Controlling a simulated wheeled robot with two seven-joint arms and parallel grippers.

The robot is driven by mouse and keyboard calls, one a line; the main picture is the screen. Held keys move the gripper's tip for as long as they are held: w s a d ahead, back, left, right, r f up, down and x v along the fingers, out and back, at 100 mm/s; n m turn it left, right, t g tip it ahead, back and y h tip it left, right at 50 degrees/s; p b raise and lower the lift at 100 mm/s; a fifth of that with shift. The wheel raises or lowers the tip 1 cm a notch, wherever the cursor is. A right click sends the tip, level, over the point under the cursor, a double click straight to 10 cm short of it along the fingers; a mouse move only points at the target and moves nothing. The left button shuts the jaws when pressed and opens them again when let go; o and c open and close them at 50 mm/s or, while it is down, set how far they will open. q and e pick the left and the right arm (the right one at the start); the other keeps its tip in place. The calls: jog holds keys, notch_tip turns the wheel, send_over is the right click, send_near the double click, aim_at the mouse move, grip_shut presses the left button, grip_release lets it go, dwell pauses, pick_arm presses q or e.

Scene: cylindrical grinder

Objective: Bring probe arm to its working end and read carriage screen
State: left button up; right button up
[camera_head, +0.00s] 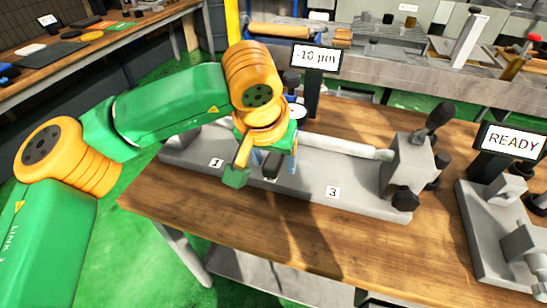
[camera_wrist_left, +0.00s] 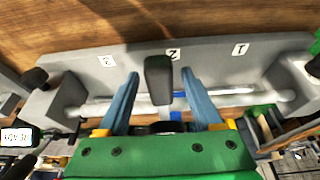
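The carriage screen (camera_head: 315,60) reads -10 µm on a black post behind the grey grinder bed (camera_head: 365,200). My left gripper (camera_head: 283,165) is over the middle of the bed, partly hidden by my own wrist in the head view. In the left wrist view its two blue fingers (camera_wrist_left: 160,72) are spread, one on each side of a black upright handle (camera_wrist_left: 158,88) near label 2. A gap shows on both sides of the handle. I cannot tell clearly whether this handle is the probe arm. My right gripper is in neither view.
A pale metal cylinder (camera_head: 345,147) lies along the bed. At its right end is a block with dark knobs (camera_head: 405,198). A second fixture with a READY screen (camera_head: 512,140) stands on the right. The wooden table front (camera_head: 240,235) is clear.

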pick_arm(q)
jog(key=shift+r, duration=0.1)
jog(key=v, duration=0.7)
jog(key=shift+w, duration=0.1)
dwell(0.9)
